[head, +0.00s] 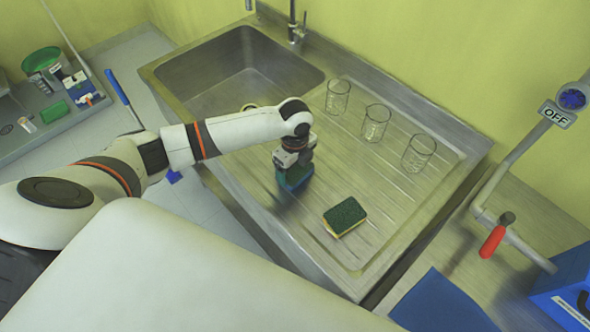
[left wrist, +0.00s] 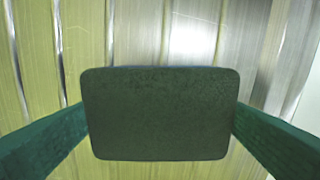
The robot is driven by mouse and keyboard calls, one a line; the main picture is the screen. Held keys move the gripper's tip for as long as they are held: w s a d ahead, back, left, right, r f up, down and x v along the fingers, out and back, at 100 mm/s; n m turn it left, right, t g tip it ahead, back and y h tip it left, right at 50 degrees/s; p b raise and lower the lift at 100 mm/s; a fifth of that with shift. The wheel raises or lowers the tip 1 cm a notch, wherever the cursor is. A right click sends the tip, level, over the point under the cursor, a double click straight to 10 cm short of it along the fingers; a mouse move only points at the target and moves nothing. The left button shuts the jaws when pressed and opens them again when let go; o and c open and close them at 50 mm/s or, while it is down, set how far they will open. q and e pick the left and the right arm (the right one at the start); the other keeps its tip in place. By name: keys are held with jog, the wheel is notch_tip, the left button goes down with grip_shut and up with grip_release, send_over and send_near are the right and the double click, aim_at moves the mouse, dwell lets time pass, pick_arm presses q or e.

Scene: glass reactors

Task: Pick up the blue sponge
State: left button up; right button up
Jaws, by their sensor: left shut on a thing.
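My left gripper (head: 293,178) points down over the ribbed drainboard of the sink. Its two green fingers (left wrist: 160,125) are closed on the sides of the blue sponge. The sponge (left wrist: 160,112) fills the middle of the left wrist view, its dark green scouring face towards the camera and a thin bluish line along its far edge. In the head view the fingers and wrist mostly hide it. I cannot tell whether it touches the drainboard. My right gripper is not in view.
A yellow sponge with a green top (head: 345,216) lies on the drainboard to the right of the gripper. Three glass beakers (head: 376,122) stand along the back. The sink basin (head: 238,72) is behind to the left. A red-handled valve (head: 493,241) is at the right.

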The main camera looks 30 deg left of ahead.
aim_at(295, 169)
pick_arm(q)
notch_tip(295, 169, up, 9)
jog(key=shift+f+b, duration=0.1)
jog(key=shift+b, duration=1)
jog(key=shift+r, duration=0.6)
jog(key=o, duration=0.4)
jog(key=c, duration=0.3)
